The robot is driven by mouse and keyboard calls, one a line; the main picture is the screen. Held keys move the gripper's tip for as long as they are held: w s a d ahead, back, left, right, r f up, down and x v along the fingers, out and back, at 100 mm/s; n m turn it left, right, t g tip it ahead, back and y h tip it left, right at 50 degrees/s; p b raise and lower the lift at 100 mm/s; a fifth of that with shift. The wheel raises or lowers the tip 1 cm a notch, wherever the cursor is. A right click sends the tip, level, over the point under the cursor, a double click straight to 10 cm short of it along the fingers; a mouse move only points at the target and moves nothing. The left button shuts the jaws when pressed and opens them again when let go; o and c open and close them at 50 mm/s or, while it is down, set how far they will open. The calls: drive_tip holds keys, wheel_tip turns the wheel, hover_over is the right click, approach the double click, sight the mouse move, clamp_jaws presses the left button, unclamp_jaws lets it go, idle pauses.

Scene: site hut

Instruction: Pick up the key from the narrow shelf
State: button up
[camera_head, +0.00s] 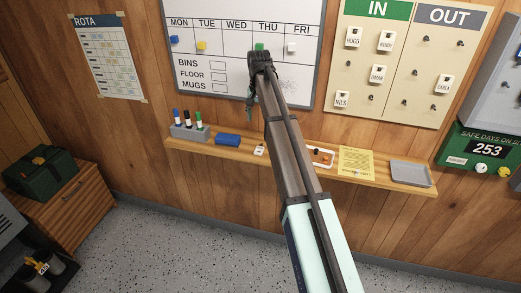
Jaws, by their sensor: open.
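The narrow wooden shelf (290,162) runs along the panelled wall below the whiteboard. My gripper (250,108) is in front of the lower whiteboard, above the shelf and apart from it. It is open and appears empty, partly hidden by my arm. A small white tag-like item (259,150) lies on the shelf below it, right of a blue eraser. I cannot tell for sure whether it is the key's tag. No key shape is clear at this size, and my arm hides the middle of the shelf.
The shelf also holds a marker holder (190,133), the blue eraser (228,140), a white item with orange (321,157), a yellow sheet (356,162) and a grey tray (410,174). The whiteboard (215,60) and in/out board (400,75) are above. The floor below is clear.

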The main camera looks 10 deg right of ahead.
drive_tip(key=p, duration=0.2)
hover_over(260, 149)
drive_tip(key=f, duration=0.9)
drive_tip(key=shift+w+a, duration=0.1)
drive_tip(key=shift+a, duration=0.1)
drive_tip(key=shift+d+f+p, duration=0.1)
drive_tip(key=shift+f+p, duration=1.35)
drive_tip(key=shift+f, duration=1.05)
drive_tip(key=c, duration=1)
